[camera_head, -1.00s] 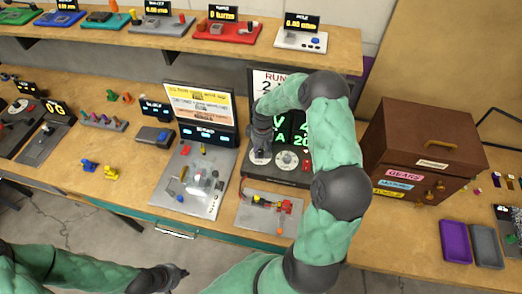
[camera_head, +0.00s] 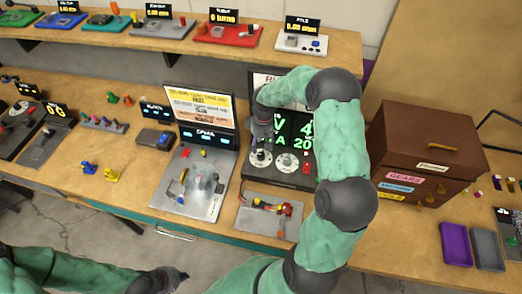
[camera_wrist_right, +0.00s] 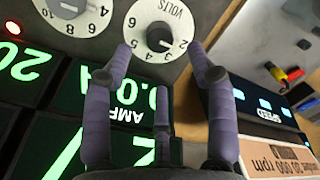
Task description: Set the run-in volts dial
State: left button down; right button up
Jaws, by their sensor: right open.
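The volts dial (camera_wrist_right: 158,36), a dark knob on a white numbered disc, is at the top centre of the right wrist view. Its white mark appears to point between 5 and 6. In the head view it is the left of two dials (camera_head: 261,159) on the dark run-in panel. My right gripper (camera_wrist_right: 160,48) is open, with a finger on each side of the dial's lower edge and nothing between them; contact cannot be told. It also shows in the head view (camera_head: 262,142). My left gripper (camera_head: 176,274) is low at the left, its fingers too small to judge.
The amps dial (camera_wrist_right: 70,8) is beside the volts dial. Green displays (camera_head: 295,132) are partly behind my right arm. A speed station (camera_head: 190,185) stands left, a small wired board (camera_head: 268,215) in front, a brown drawer box (camera_head: 420,150) right.

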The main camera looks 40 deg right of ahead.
aim_at(262, 153)
notch_tip(262, 153, up, 6)
jog(key=shift+d+r, duration=0.15)
jog(key=shift+d, duration=0.05)
dwell(0.6)
